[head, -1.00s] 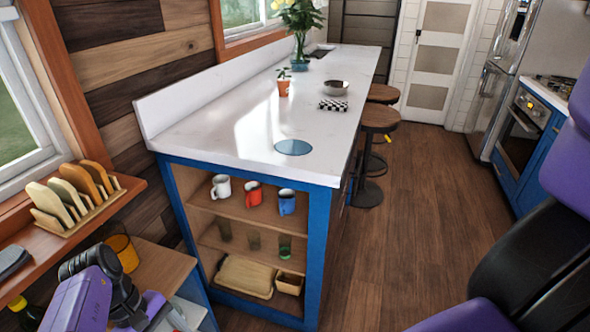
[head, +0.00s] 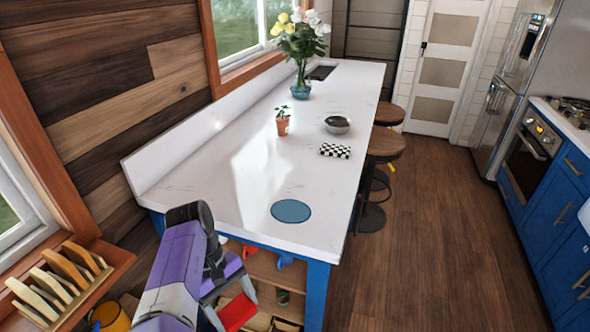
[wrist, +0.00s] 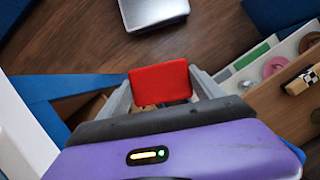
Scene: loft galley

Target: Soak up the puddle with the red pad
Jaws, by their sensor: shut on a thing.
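My gripper (wrist: 161,90) is shut on the red pad (wrist: 160,82), a flat red rectangle between its two grey fingers in the wrist view. In the head view the red pad (head: 236,313) shows at the bottom, below the counter top and in front of the open shelves. The puddle (head: 291,211) is a flat, round blue patch on the near end of the white counter (head: 180,170). The pad is apart from the puddle, nearer to me and lower.
A black-and-white checkered item (head: 335,150), a dark bowl (head: 337,125), a small potted plant (head: 282,122) and a flower vase (head: 301,85) stand farther back on the counter. Stools (head: 385,145) line its right side. The counter around the puddle is clear.

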